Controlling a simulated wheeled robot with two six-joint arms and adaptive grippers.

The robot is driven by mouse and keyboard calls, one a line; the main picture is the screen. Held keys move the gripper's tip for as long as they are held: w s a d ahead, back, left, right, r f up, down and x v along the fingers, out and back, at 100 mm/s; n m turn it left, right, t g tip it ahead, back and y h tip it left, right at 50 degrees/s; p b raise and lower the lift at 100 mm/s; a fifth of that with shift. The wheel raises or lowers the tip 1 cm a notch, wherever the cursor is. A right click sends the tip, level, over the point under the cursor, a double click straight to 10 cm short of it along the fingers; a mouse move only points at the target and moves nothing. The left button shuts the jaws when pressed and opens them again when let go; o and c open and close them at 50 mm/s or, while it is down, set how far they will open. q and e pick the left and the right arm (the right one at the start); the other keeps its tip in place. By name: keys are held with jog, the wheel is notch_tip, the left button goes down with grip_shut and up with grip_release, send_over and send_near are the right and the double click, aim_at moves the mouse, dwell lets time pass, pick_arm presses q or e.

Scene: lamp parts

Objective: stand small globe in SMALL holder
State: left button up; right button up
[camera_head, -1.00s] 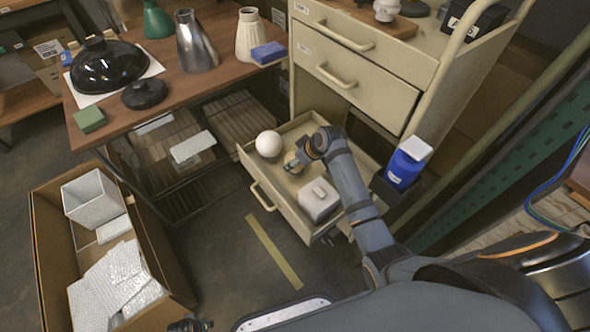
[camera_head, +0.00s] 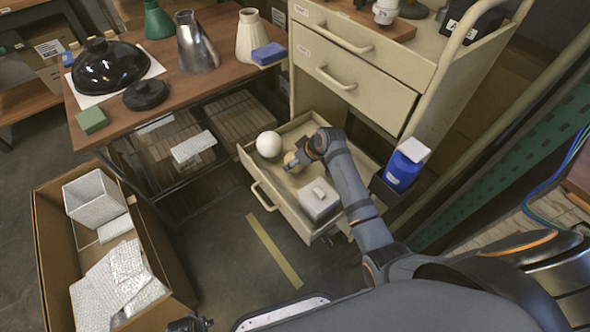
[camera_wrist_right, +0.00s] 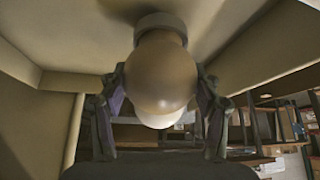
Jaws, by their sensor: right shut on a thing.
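The small globe (camera_head: 291,161) is a beige ball in the open bottom drawer, partly hidden by my right gripper (camera_head: 299,160). In the right wrist view, the fingers of the right gripper (camera_wrist_right: 160,105) are on both sides of the small globe (camera_wrist_right: 162,75), shut on it. A pale round collar (camera_wrist_right: 160,22) meets the ball at the top of that view; I cannot tell whether it is the globe's neck or a holder. No holder is clearly identifiable as the SMALL one. My left gripper (camera_head: 190,324) barely shows at the bottom edge, its opening unclear.
A larger white globe (camera_head: 268,144) lies in the drawer (camera_head: 275,203), left of the gripper. A pale lidded box (camera_head: 319,200) sits near its front right. A white fitting (camera_head: 386,11) stands on the cabinet's wooden board.

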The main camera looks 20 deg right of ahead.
jog(key=shift+f+p, duration=0.45)
jog(key=shift+f, duration=0.05)
dwell(0.9)
jog(key=o, duration=1.1)
jog(key=shift+o, duration=0.2)
jog(key=v, duration=0.7)
jog(key=shift+r, duration=0.2)
jog(key=shift+s, duration=0.1)
